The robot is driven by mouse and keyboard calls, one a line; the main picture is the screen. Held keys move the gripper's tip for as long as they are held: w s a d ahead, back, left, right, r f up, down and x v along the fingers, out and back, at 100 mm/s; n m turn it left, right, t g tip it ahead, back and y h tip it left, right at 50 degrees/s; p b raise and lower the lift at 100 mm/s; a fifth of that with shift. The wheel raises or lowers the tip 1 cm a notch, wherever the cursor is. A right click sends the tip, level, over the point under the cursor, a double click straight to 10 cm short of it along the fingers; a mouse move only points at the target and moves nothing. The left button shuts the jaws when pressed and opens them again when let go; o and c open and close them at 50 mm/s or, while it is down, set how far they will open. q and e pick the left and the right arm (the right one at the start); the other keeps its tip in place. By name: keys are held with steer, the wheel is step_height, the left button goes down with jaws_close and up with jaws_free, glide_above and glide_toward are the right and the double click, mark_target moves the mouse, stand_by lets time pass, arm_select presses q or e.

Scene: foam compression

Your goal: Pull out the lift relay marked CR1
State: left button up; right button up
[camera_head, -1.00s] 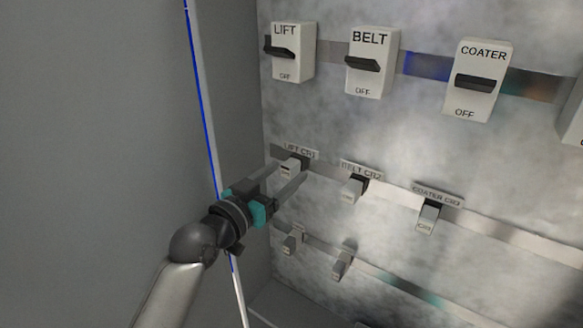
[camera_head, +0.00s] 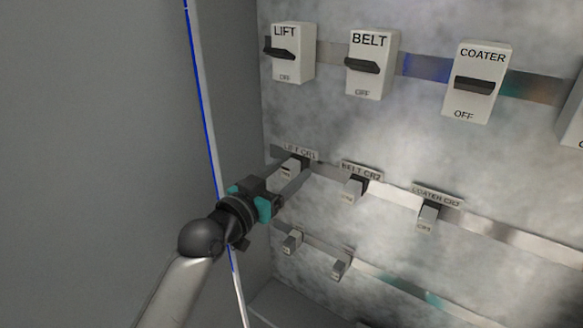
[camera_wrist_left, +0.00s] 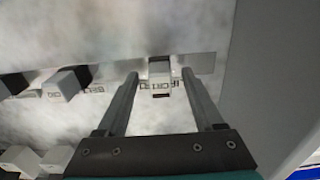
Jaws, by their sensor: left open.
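The lift relay CR1 (camera_head: 288,172) is a small light-grey block below the label LIFT CR1 (camera_head: 301,155), at the left end of the upper relay strip. My left gripper (camera_head: 283,177) is open in front of the panel, its fingers reaching toward this relay. In the left wrist view the relay (camera_wrist_left: 160,86) lies between the two open fingertips (camera_wrist_left: 160,74), with a visible gap on each side. The fingers partly cover the relay's surroundings in the head view. My right gripper is not in view.
The BELT CR2 relay (camera_head: 353,189) and COATER CR3 relay (camera_head: 427,216) stand to the right. Two unlabelled-looking blocks (camera_head: 291,241) (camera_head: 340,267) sit on the strip below. Switches LIFT (camera_head: 293,70), BELT (camera_head: 371,85) and COATER (camera_head: 477,100) are above. A grey wall is close on the left.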

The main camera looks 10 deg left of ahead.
mark_target(286, 174)
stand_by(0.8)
arm_select(q)
jaws_close()
stand_by(0.5)
stand_by(0.7)
steer(key=shift+s+p, duration=0.1)
steer(key=shift+p, duration=0.2)
steer(key=shift+s+a, duration=0.1)
steer(key=shift+s, duration=0.05)
steer(key=shift+s+a, duration=0.2)
steer(key=shift+s, duration=0.3)
steer(key=shift+p+v, duration=0.8)
steer(key=shift+v, duration=1.45)
